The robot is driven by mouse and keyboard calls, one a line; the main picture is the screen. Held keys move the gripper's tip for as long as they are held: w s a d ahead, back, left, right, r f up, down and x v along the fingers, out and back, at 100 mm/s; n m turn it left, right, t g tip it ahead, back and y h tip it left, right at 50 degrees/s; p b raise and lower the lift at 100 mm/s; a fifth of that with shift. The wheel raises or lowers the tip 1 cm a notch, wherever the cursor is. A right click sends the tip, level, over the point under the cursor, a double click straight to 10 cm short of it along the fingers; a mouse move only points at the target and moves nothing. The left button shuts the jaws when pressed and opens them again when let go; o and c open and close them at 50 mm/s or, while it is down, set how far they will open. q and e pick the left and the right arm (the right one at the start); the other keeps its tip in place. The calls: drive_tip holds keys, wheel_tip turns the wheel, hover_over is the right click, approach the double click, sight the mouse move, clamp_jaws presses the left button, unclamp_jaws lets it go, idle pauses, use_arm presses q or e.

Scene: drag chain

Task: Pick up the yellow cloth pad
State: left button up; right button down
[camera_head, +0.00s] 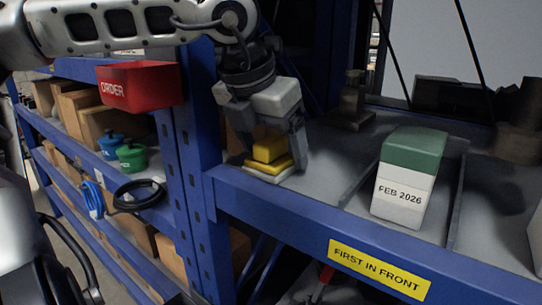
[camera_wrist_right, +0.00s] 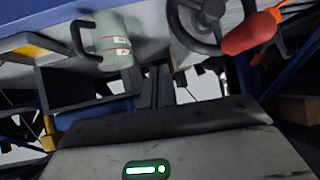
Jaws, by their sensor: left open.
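The yellow cloth pad (camera_head: 269,149) lies on top of a small stack at the left end of the grey shelf, in the head view. Another yellow layer and a white layer show below it. My left gripper (camera_head: 273,153) points down over the stack, open, with one finger on each side of it. I cannot tell whether the fingers touch the pad. In the right wrist view, the dark fingers of my right gripper (camera_wrist_right: 157,90) stand near each other, with no pad seen there.
A white and green box (camera_head: 408,185) marked FEB 2026 stands right of the stack, past a divider. A blue upright stands left, with a red ORDER bin (camera_head: 140,85) beyond. A pale green mug-like container (camera_wrist_right: 112,42) and red-orange object (camera_wrist_right: 250,32) show in the right wrist view.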

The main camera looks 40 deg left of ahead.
sight(277, 137)
use_arm(q)
drive_tip(key=c, duration=1.1)
use_arm(e)
drive_tip(key=shift+d, duration=0.15)
use_arm(q)
drive_tip(key=shift+r, duration=0.1)
use_arm(e)
drive_tip(key=shift+f, duration=0.1)
